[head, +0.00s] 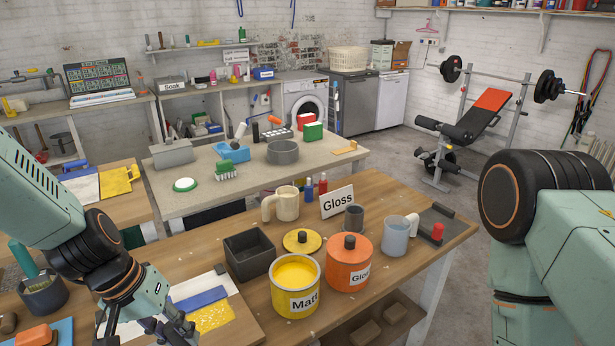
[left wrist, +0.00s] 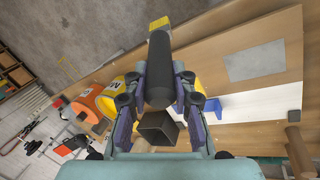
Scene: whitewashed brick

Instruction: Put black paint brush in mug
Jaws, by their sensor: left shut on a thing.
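My left gripper (head: 160,328) is low at the front left in the head view, over the near bench. In the left wrist view its fingers (left wrist: 161,82) are shut on a long black handle, which I take as the black paint brush (left wrist: 160,62). The brush does not show in the head view. A cream mug (head: 287,204) stands upright at the bench's back edge. A pale grey mug (head: 394,237) stands further right, its handle to the right. Both are apart from the gripper. My right gripper is out of view; only its arm shows.
A dark square pot (head: 250,257), an open yellow paint tin (head: 295,288) and an orange Gloss tin (head: 348,265) stand right of my left gripper. A dark grey cup (head: 354,219) and a Gloss sign (head: 338,201) are behind. A dark pot (head: 43,294) stands left.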

